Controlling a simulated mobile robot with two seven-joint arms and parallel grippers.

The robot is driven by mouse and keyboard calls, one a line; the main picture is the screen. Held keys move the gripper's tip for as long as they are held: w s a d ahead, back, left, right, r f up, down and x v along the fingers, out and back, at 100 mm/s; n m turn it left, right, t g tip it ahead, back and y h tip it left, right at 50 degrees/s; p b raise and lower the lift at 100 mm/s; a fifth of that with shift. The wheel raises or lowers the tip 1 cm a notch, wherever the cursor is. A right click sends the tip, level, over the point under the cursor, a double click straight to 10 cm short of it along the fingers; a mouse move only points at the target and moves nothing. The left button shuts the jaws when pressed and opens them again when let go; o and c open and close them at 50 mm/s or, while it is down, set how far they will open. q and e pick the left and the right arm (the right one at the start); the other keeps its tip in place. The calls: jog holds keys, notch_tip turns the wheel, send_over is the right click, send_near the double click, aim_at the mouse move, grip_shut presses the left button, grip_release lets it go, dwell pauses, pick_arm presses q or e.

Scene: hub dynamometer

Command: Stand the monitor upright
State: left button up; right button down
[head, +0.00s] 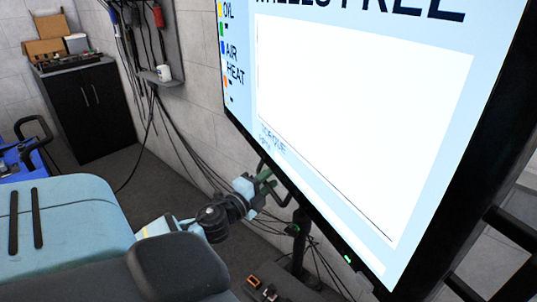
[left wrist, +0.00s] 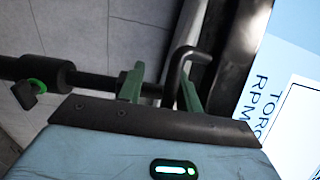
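The monitor (head: 350,120) is a large black-framed screen with a pale blue display. It fills the right half of the head view and looks tilted there. Its edge also shows at the right of the left wrist view (left wrist: 238,60). A bent black handle (left wrist: 180,62) comes off its side. My left gripper (head: 268,182) is at the monitor's lower left edge. In the left wrist view its green fingers (left wrist: 162,88) stand apart with the handle's bar between them, and a gap shows beside the bar. My right gripper is not in view.
The black stand pole (head: 299,240) with a green knob (left wrist: 36,86) is below the monitor. Cables hang along the wall. A black cabinet (head: 90,110) stands at the back left, with a blue cart (head: 15,160) in front. Grey floor between is clear.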

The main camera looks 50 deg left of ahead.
pick_arm(q)
jog(key=shift+r, duration=0.2)
jog(key=shift+s+f, duration=0.15)
jog(key=shift+s, duration=0.45)
jog(key=s+b, duration=0.1)
jog(key=s, duration=0.5)
jog(key=shift+s+d+f, duration=0.2)
jog(key=shift+s+d, duration=0.1)
jog(key=shift+d, duration=0.15)
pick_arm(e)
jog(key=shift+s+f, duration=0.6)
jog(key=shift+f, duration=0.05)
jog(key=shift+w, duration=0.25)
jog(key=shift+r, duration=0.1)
